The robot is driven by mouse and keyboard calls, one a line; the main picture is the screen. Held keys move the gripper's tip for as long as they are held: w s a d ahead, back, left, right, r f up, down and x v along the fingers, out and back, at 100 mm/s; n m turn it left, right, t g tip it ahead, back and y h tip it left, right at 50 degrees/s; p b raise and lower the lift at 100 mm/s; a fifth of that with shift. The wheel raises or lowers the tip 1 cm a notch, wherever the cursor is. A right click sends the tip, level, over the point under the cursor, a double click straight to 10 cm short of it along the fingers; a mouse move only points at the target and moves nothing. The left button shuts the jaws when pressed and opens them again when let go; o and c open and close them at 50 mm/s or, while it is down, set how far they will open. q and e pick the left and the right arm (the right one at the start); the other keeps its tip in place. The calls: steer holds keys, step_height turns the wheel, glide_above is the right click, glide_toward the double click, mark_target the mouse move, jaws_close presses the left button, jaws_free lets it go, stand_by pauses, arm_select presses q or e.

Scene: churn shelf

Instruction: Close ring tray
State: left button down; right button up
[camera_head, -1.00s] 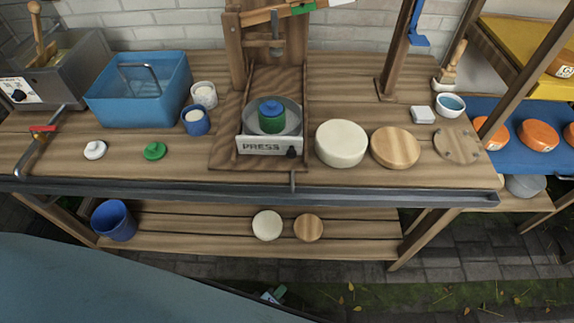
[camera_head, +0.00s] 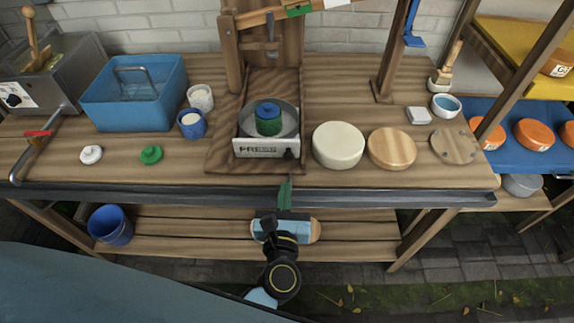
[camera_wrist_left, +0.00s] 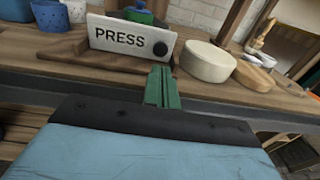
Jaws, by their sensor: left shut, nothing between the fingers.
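The white tray labelled PRESS (camera_head: 266,148) stands on the wooden press board (camera_head: 222,158), below the press frame. A round metal dish in it holds a green cylinder with a blue top (camera_head: 268,118). A dark round knob (camera_head: 289,154) is at the right of the tray's front. My left gripper (camera_head: 285,190) is shut and empty, its green fingers upright at the bench's front edge, just below the knob. In the left wrist view the fingers (camera_wrist_left: 163,87) point at the tray front (camera_wrist_left: 130,38), apart from it as far as I can tell. My right gripper is not in view.
A cream cheese wheel (camera_head: 338,145) and a wooden disc (camera_head: 391,148) stand right of the tray. A blue tub (camera_head: 130,115) and blue cup (camera_head: 192,124) stand left. The bench's grey front rail (camera_head: 400,198) runs beneath.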

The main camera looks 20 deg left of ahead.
mark_target(288, 158)
arm_select(q)
steer(key=x, duration=0.7)
steer(key=shift+w+p, duration=0.2)
steer(key=shift+p, duration=0.15)
